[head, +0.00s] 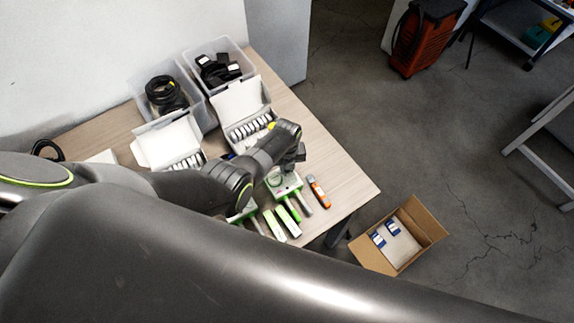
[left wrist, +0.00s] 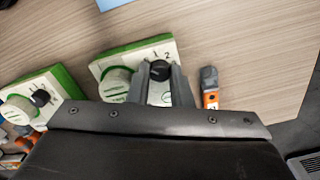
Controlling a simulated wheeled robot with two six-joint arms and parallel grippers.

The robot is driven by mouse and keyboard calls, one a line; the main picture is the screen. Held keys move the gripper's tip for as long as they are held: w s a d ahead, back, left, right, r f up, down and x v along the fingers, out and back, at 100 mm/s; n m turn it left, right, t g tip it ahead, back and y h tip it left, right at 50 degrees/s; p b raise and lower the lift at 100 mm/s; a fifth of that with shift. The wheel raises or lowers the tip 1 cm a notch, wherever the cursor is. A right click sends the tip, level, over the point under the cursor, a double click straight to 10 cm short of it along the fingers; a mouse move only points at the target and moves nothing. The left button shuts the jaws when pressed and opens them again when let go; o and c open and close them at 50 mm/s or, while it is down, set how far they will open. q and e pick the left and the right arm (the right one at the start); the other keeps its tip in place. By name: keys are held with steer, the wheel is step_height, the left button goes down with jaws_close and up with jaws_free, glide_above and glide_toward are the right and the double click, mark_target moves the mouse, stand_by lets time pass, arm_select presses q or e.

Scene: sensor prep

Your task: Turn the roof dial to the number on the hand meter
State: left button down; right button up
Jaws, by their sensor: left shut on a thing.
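A sensor box (left wrist: 120,66) with a white face, green sides and a round pale dome lies on the table. Its black dial knob (left wrist: 160,70) is between the fingers of my left gripper (left wrist: 161,82), which is shut on it. The numbers 1 and 2 show just beyond the knob; where it points is hard to tell. In the head view the box (head: 284,187) is partly under my left gripper (head: 291,172). The orange hand meter (left wrist: 210,92) lies just right of the box, also in the head view (head: 319,192). Its small display is too small to read surely. My right gripper is out of view.
A second sensor box (left wrist: 45,92) with a dome and black knob lies to the left. Clear bins (head: 214,50), open white cartons (head: 240,100) and green-and-white pieces (head: 282,222) crowd the table (head: 335,165). A cardboard box (head: 425,222) stands on the floor.

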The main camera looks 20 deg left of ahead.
arm_select(q)
steer(key=c, duration=1.3)
jaws_free()
steer(key=shift+r, duration=0.1)
steer(key=shift+r+b, duration=0.35)
steer(key=shift+r, duration=0.7)
step_height(320, 180, up, 15)
steer(key=shift+b, duration=0.35)
